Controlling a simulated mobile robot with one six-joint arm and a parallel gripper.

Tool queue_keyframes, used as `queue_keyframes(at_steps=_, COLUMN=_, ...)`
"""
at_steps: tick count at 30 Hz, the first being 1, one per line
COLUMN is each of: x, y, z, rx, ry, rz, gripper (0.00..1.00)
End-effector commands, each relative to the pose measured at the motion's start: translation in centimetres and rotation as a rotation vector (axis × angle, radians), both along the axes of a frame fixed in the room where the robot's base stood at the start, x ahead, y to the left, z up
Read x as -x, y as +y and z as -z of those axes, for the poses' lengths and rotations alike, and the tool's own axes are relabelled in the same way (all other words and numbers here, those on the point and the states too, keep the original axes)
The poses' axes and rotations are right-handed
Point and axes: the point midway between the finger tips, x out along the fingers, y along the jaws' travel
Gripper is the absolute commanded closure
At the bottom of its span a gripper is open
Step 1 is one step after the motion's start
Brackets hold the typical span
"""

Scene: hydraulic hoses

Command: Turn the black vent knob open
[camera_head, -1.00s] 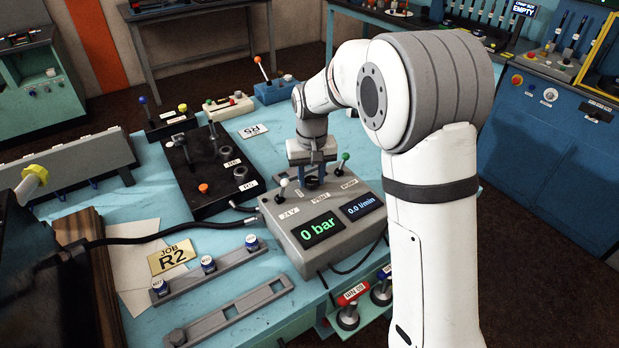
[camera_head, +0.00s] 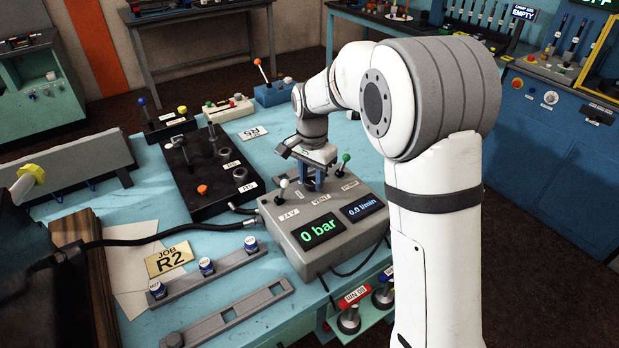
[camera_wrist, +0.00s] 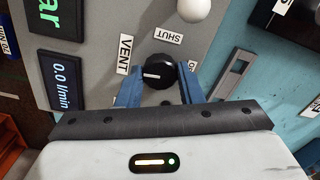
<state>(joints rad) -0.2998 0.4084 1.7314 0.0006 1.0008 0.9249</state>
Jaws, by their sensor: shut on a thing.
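The black vent knob (camera_wrist: 159,72) sits on the grey control box (camera_head: 290,225), beside the VENT label (camera_wrist: 125,54) and the SHUT label (camera_wrist: 168,35). Its white pointer line lies roughly across the wrist view, pointing left towards VENT. A second label on the knob's other side is mostly hidden by a finger. My gripper (camera_wrist: 158,85) has its blue fingers on either side of the knob and is shut on it. In the head view my gripper (camera_head: 314,180) stands over the box top and hides the knob.
A white-topped lever (camera_head: 284,184) and a green-topped lever (camera_head: 346,158) stand close on either side of my gripper. The box displays (camera_head: 320,230) read 0 bar and 0.0 l/min. A black valve block (camera_head: 212,172) lies to the left, with a hose running to the box.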

Motion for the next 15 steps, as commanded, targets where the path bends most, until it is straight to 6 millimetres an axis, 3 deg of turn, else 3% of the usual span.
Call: queue_keyframes(at_steps=15, x=0.14, y=-0.04, z=0.13, rx=0.002, ry=0.005, rz=0.106, gripper=0.89)
